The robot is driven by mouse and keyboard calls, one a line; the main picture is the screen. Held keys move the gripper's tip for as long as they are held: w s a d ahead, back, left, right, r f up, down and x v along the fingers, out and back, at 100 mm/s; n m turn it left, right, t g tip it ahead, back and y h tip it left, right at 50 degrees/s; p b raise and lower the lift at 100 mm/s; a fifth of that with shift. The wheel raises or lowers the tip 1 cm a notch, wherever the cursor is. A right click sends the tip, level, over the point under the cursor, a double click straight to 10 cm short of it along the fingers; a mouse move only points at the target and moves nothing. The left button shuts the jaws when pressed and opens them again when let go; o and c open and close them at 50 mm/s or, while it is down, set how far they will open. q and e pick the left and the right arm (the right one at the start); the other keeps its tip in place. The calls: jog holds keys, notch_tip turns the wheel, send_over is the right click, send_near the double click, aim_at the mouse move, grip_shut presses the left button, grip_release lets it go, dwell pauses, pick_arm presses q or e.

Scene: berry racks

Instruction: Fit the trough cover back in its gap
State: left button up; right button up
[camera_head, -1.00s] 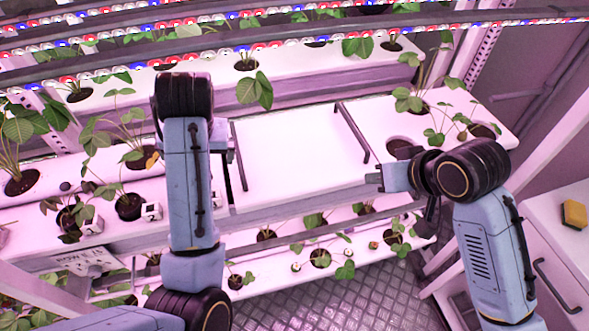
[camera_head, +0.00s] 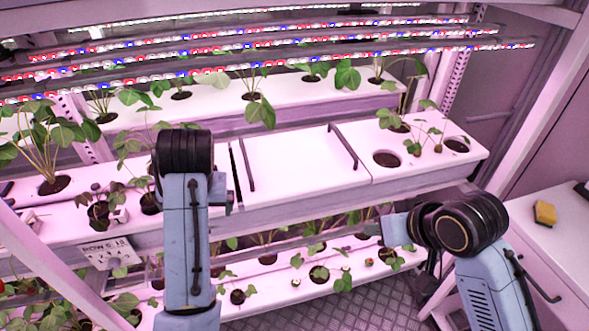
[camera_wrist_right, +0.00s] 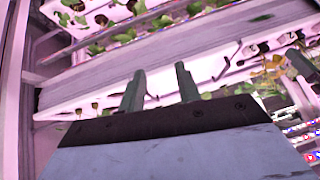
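The trough cover (camera_head: 300,165) is a flat white panel with a black bar handle along its left side and another along its right. It lies in the white trough (camera_head: 420,160), about level with it, with a narrow dark slit (camera_head: 234,175) along its left edge. My left gripper (camera_head: 222,190) is beside the cover's front left corner, mostly hidden by my arm; its fingers cannot be made out. My right gripper (camera_head: 385,230) is in front of and below the trough, apart from the cover. In the right wrist view its two fingers (camera_wrist_right: 160,88) stand apart with nothing between them.
Plants stand in holes on both sides of the cover, with an empty round hole (camera_head: 386,159) to its right. A lower planted trough (camera_head: 290,285) runs beneath. LED bars (camera_head: 280,45) hang above. A yellow sponge (camera_head: 545,213) lies on a white cabinet (camera_head: 550,245) at right.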

jog(key=shift+o, duration=0.4)
jog(key=shift+w, duration=0.3)
jog(key=o, duration=0.7)
jog(key=shift+o, duration=0.2)
jog(key=v, duration=0.7)
jog(key=shift+r, duration=0.25)
jog(key=shift+w+d+f, duration=0.1)
jog(key=shift+w, duration=0.1)
